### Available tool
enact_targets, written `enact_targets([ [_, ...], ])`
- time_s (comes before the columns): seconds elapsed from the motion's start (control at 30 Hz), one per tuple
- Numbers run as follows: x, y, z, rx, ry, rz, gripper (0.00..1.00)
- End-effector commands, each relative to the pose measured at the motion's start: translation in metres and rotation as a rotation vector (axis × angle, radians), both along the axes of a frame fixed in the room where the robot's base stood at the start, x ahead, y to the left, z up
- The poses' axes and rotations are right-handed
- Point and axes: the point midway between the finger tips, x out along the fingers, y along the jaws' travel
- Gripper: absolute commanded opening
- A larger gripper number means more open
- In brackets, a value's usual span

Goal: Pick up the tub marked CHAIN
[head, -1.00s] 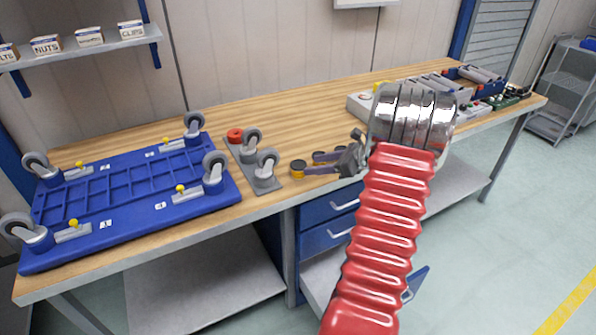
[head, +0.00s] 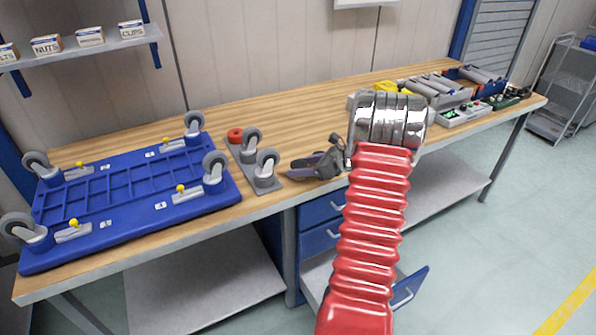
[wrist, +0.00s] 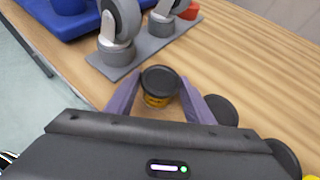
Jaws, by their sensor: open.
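A small yellow tub with a black lid (wrist: 160,82) stands upright on the bench between my fingers in the wrist view. Its label is too small to read, so I cannot tell whether it says CHAIN. My gripper (wrist: 160,98) is open, with one purple finger on each side of the tub; I cannot tell whether they touch it. In the head view my gripper (head: 294,173) is low over the bench's front edge and hides the tub. Two more black round lids, a nearer one (wrist: 283,158) and a farther one (wrist: 222,110), show right of the fingers.
A blue caster-wheeled base (head: 130,195) fills the bench's left. Grey trays (head: 440,95) stand at the right. The wooden bench top (head: 285,115) behind is clear.

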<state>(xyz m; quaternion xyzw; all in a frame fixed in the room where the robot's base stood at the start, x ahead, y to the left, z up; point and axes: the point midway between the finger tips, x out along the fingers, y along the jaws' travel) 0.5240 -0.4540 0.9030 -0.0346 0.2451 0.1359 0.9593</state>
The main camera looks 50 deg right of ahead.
Motion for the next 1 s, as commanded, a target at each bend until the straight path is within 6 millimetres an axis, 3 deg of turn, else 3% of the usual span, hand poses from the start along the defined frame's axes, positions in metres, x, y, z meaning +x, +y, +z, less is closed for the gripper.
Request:
enact_targets([
  [0.13,0.0080,0.0024,-0.0051,0.000,0.000,0.001,0.48],
  [0.67,0.0080,0.0021,-0.0049,0.000,0.000,-0.001,0.48],
  [1.0,0.0079,0.0019,-0.0049,0.000,0.000,-0.001,0.24],
])
